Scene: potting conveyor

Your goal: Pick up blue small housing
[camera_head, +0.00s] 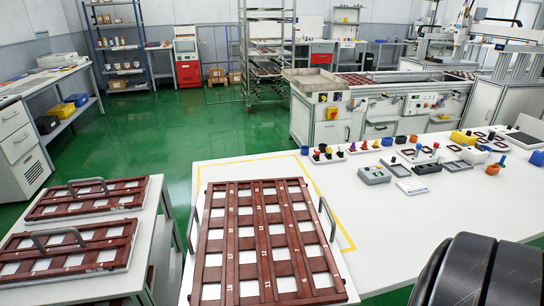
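Several small blue parts are on the white table in the head view. One blue part (387,141) stands near the middle of the row of parts, and another blue part (537,158) sits at the right edge. A further blue piece (304,150) is at the left end of the row. They are too small to tell which is the housing. Neither of my gripper's fingers shows. A black rounded link of my own arm fills the bottom right corner and hides part of the table there.
A reddish-brown grid tray (213,272) with grey handles lies on the white table (400,235). Grey boxes (374,175), orange cups and a yellow box (463,137) stand among the parts. Two similar trays are on a side table at left. The table's middle front is clear.

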